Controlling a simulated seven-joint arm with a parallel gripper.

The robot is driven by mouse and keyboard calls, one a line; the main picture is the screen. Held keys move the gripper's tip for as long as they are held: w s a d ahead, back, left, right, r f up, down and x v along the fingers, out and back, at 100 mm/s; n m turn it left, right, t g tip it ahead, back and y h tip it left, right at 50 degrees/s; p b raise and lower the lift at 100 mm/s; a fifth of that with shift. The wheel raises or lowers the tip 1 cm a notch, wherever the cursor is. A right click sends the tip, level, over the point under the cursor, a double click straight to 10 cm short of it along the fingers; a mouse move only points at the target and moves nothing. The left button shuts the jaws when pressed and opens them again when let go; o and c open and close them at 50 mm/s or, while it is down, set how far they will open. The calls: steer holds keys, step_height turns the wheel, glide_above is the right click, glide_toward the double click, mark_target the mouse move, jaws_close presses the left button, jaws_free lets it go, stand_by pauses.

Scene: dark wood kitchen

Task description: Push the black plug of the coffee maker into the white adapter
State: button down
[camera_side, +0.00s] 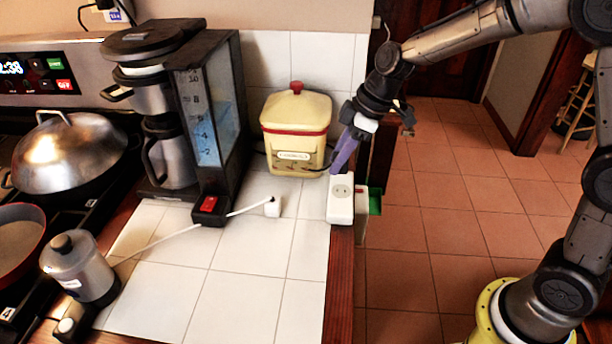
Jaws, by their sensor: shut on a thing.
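The white adapter (341,200) lies at the right edge of the tiled counter, with a round socket on its upper face. My gripper (337,168), with purple fingers, points down just behind the adapter's far end. It is shut on the black plug, which is too small and too covered by the fingers to make out clearly. A thin dark cord (318,170) runs from beside the canister to the fingertips. I cannot tell whether the plug touches the adapter. The coffee maker (216,110), black with a clear water tank and red switch, stands left of the canister.
A cream canister (296,125) with a red band stands close left of my gripper. The front tiles are mostly clear; the counter ends right of the adapter.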

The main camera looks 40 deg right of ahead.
steer(key=shift+w+d+r, duration=0.1)
steer(key=shift+w+d, duration=0.05)
steer(key=shift+d, duration=0.6)
steer(key=shift+f, duration=2.95)
steer(key=shift+f, duration=0.5)
steer(key=shift+c, duration=2.2)
jaws_free()
